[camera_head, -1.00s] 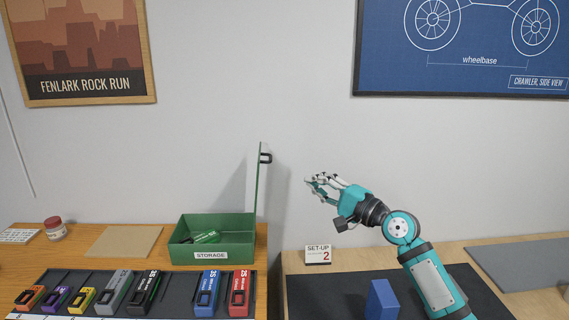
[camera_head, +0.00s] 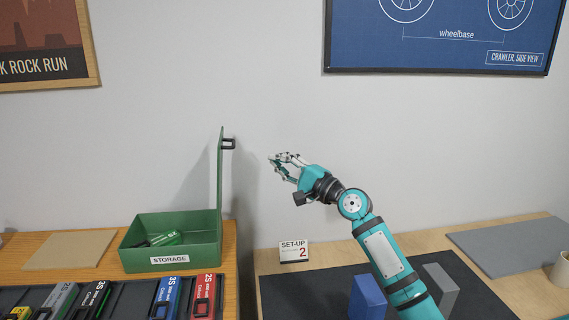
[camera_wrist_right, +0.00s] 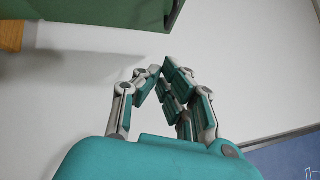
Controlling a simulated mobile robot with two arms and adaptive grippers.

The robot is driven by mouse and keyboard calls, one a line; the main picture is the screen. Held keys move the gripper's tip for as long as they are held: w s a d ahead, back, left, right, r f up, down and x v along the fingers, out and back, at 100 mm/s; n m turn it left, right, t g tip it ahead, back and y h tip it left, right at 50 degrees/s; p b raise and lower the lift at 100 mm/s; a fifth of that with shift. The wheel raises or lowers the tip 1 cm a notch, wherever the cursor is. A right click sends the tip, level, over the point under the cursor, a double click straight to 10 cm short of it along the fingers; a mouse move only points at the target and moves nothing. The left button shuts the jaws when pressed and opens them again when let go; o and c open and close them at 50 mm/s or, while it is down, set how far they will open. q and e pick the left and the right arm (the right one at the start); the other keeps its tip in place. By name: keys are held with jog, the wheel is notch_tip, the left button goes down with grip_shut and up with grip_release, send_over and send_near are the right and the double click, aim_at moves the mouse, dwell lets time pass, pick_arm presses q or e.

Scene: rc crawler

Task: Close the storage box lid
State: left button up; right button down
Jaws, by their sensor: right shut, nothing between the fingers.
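The green storage box (camera_head: 130,258) stands on the wooden table at the left, with a "STORAGE" label on its front. Its lid (camera_head: 219,175) stands upright at the box's right side, open, with a dark handle (camera_head: 229,143) facing right. In the right wrist view the fingers (camera_wrist_right: 160,70) come together, with the green lid (camera_wrist_right: 90,12) at the top. My left gripper is not in view.
Several battery packs (camera_head: 168,296) lie in a dark tray in front of the box. A "SET-UP 2" card (camera_head: 294,252), a blue block (camera_head: 367,297) and a grey block (camera_head: 441,290) are on the right table. A gap separates the tables.

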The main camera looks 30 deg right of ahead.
jog(key=w+a+r+p, duration=0.2)
jog(key=w+a+p, duration=0.1)
jog(key=w+a, duration=0.2)
jog(key=shift+w, duration=1.05)
jog(key=shift+d, duration=0.1)
